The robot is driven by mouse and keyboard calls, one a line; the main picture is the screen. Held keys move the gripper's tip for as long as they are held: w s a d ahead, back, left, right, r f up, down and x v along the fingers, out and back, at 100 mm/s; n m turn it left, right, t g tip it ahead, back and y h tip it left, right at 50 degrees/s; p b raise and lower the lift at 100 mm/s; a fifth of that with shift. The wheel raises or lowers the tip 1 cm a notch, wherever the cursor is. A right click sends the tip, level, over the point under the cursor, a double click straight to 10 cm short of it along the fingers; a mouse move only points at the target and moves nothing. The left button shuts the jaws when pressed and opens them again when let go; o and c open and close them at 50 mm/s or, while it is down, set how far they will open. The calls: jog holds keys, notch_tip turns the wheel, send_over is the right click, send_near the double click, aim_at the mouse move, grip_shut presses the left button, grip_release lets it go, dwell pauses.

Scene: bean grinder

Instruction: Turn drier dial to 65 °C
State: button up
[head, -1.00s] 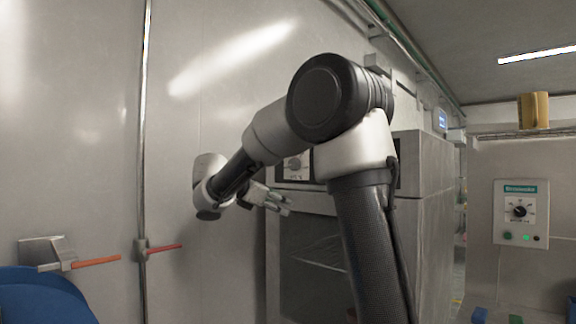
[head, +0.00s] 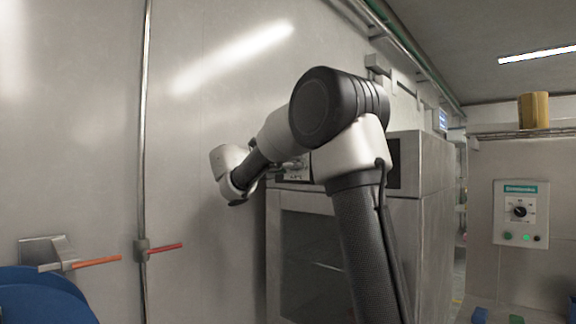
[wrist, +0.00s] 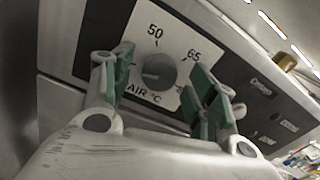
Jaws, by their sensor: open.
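The drier (head: 422,215) is a grey metal cabinet with a dark glass door, against the wall. Its dial (wrist: 158,72) is a round grey knob on a white plate (wrist: 152,22) in the wrist view. The plate reads "50" at the top, "65" at the upper right and "AIR °C" below; a lower-right number is partly covered. The knob's pointer direction is unclear. My gripper (wrist: 162,64) is open, with green-padded fingers on either side of the dial. I cannot tell whether they touch it. In the head view my arm partly hides the dial plate (head: 297,171).
A control box (head: 520,212) with another dial and lit buttons is on the right wall. A tan container (head: 533,110) stands on a ledge above it. A blue round object (head: 40,295) and orange-handled levers (head: 95,262) are at the lower left.

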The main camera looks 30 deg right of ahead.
jog(key=c, duration=1)
jog(key=shift+c, duration=0.2)
jog(key=shift+m, duration=0.3)
jog(key=shift+s+f+m, duration=0.1)
jog(key=shift+f+m, duration=0.05)
jog(key=shift+m, duration=4.4)
jog(key=shift+f+m, duration=0.1)
jog(key=shift+m, duration=4.4)
jog(key=shift+s+f+m, duration=0.1)
jog(key=shift+f+m, duration=0.05)
jog(key=shift+m, duration=4.4)
jog(key=shift+d, duration=0.1)
